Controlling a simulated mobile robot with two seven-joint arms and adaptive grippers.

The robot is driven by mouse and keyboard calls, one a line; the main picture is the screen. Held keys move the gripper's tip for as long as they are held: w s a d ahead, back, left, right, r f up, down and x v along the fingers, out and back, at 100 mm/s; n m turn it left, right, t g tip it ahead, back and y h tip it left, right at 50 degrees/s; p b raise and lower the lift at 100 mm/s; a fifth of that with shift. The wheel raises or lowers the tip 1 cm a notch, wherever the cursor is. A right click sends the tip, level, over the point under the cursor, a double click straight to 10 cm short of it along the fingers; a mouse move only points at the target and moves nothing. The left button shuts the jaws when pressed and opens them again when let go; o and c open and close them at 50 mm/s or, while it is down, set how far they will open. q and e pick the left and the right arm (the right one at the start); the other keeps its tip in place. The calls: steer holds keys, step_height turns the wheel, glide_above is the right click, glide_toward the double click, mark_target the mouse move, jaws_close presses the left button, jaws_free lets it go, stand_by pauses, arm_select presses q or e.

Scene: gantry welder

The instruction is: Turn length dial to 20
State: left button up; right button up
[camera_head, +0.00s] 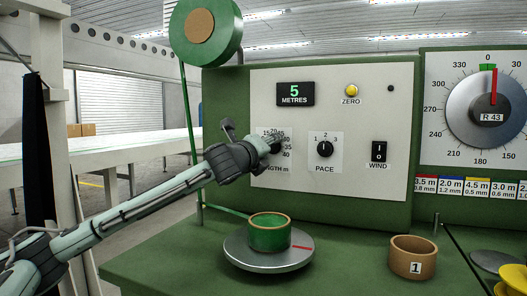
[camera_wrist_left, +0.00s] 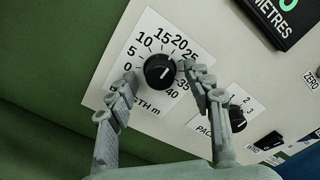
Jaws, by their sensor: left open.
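The length dial (camera_wrist_left: 159,70) is a black round knob on a white plate marked from 0 to 40. A short white mark shows on its face; I cannot tell exactly which number it points to. My left gripper (camera_wrist_left: 160,92) is open, with one finger on each side of the knob; contact is not clear. In the head view my left gripper (camera_head: 272,141) is in front of the dial plate (camera_head: 290,168) and hides the knob. The display (camera_head: 295,93) reads 5 metres. My right gripper is not in view.
The pace knob (camera_head: 324,149) and wind switch (camera_head: 378,151) are right of the length dial. A zero button (camera_head: 351,90) is above. Below are a green spool (camera_head: 269,236) on a grey turntable (camera_head: 250,262) and a brown ring (camera_head: 413,258). A large round scale (camera_head: 480,108) is at right.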

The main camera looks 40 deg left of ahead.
arm_select(q)
steer(key=v, duration=1.1)
steer(key=shift+s, duration=0.3)
steer(key=shift+f, duration=0.1)
